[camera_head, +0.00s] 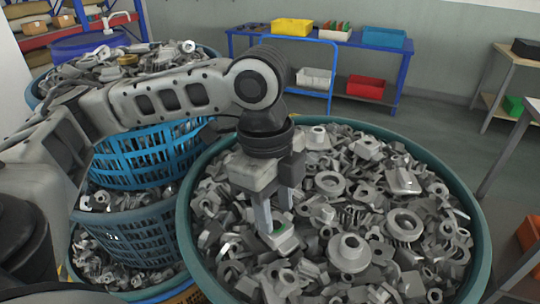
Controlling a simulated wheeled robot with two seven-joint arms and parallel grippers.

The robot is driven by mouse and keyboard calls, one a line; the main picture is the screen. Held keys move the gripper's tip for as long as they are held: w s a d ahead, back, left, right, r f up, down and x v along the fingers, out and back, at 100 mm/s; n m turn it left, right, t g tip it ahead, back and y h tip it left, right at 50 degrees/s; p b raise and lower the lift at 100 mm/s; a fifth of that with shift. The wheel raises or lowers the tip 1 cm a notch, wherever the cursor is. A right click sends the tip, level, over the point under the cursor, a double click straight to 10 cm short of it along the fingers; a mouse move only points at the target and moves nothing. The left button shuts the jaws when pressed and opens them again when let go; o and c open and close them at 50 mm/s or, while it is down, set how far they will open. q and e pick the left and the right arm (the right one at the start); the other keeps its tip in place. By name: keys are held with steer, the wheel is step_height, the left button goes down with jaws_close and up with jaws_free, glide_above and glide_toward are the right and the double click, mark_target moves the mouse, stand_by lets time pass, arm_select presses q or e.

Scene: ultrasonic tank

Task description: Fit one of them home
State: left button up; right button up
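Many loose grey metal parts (350,252) fill a large round teal tub (482,245) in the middle and right of the head view. They are rings, flanged blocks and brackets, heaped at random. My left gripper (277,222) points down into the left half of this heap. Its two fingers stand apart. My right gripper is not in view.
Blue slatted baskets (150,240) of similar parts are stacked at left, behind my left arm. A blue bench (400,72) with coloured bins stands at the back wall. Tables (520,58) stand at right. Grey floor shows between tub and bench.

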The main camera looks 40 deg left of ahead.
arm_select(q)
step_height(320, 180, up, 16)
steer(key=a, duration=0.2)
steer(key=shift+p, duration=0.3)
steer(key=shift+s+f, duration=0.1)
